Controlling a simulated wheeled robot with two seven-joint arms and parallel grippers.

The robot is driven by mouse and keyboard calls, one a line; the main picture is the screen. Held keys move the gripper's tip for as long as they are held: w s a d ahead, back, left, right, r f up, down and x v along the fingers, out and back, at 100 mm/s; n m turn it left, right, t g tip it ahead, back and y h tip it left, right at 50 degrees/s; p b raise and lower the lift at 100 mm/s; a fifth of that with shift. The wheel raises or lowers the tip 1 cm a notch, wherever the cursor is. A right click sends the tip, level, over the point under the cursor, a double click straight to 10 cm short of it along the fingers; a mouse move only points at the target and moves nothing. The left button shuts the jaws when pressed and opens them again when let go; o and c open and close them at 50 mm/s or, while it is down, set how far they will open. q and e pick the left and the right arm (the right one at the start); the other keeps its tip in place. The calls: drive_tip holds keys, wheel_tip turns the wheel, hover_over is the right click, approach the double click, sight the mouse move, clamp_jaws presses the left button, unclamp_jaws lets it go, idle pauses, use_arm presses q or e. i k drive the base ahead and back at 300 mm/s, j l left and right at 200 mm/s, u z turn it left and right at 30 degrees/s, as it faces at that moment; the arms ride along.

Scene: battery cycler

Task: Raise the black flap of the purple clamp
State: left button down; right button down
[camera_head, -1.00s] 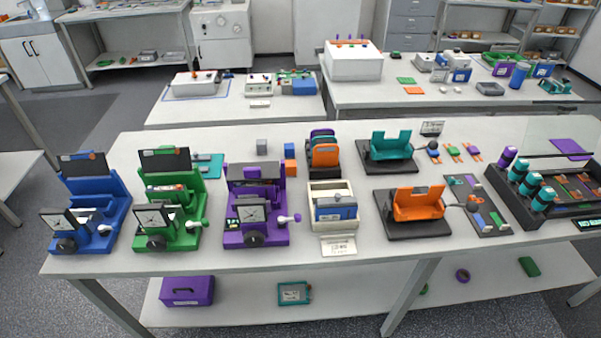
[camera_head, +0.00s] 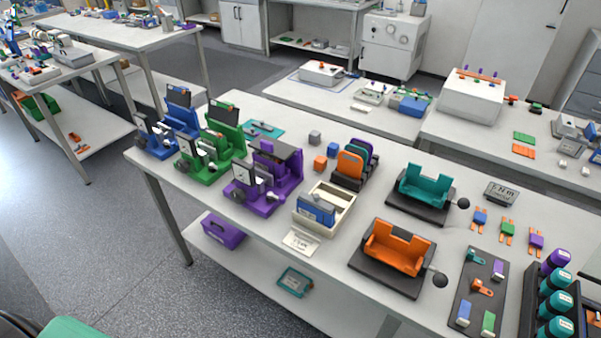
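The purple clamp (camera_head: 259,194) stands on the white table, left of the middle of the view, at the right end of a row of three clamps. Its black flap (camera_head: 278,153) lies down, roughly flat across the top of the purple body. A dial gauge and a dark knob show at its front. The green clamp (camera_head: 206,172) and the blue clamp (camera_head: 160,151) stand to its left, with their black flaps upright. Neither of my grippers is in view.
A cream box (camera_head: 328,226) with a blue block inside stands right of the purple clamp. An orange holder (camera_head: 396,250) and a teal holder (camera_head: 424,187) are farther right. Open floor (camera_head: 140,270) lies in front of the table's left part.

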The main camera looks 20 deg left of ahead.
sight(280, 152)
drive_tip(key=l+u, duration=0.25)
drive_tip(key=l, duration=1.05)
